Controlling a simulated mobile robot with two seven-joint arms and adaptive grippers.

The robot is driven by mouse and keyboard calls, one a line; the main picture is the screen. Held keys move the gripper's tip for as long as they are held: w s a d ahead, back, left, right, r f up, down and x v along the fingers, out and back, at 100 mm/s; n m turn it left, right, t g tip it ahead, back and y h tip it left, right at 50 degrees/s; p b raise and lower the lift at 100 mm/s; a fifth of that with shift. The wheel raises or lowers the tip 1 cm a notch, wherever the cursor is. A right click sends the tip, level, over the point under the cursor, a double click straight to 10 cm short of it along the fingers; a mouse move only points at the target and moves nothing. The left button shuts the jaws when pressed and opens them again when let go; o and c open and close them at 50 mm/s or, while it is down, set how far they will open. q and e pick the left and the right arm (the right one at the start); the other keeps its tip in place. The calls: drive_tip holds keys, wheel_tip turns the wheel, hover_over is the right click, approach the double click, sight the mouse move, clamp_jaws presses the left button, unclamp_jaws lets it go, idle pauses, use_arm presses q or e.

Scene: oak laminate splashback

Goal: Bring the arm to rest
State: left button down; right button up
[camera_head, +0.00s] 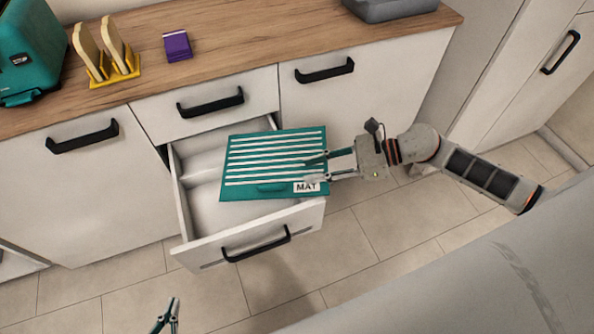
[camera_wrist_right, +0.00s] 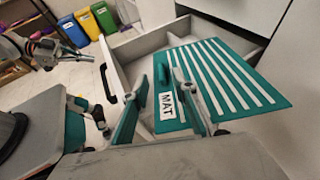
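The teal mat (camera_head: 265,160) with white stripes and a MAT label lies over the open drawer (camera_head: 205,215), partly covering its inside. In the right wrist view the mat (camera_wrist_right: 245,85) lies just ahead of the fingers, its label near them. My right gripper (camera_head: 314,168) has its two fingers apart at the mat's right edge, over it in the picture. In the right wrist view its fingers (camera_wrist_right: 160,105) are spread with nothing clearly gripped; whether they touch the mat is unclear. My left gripper (camera_head: 173,302) is low at the bottom edge, away from the mat; its opening is hard to judge.
The wooden counter (camera_head: 240,38) holds a teal toaster (camera_head: 30,50), a yellow rack with bread slices (camera_head: 120,72), a purple item (camera_head: 177,46) and a grey container (camera_head: 390,8). The floor (camera_head: 365,245) in front of the cabinets is clear.

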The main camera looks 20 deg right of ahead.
drive_tip(key=shift+s+d+r, duration=0.3)
drive_tip(key=shift+d, duration=0.25)
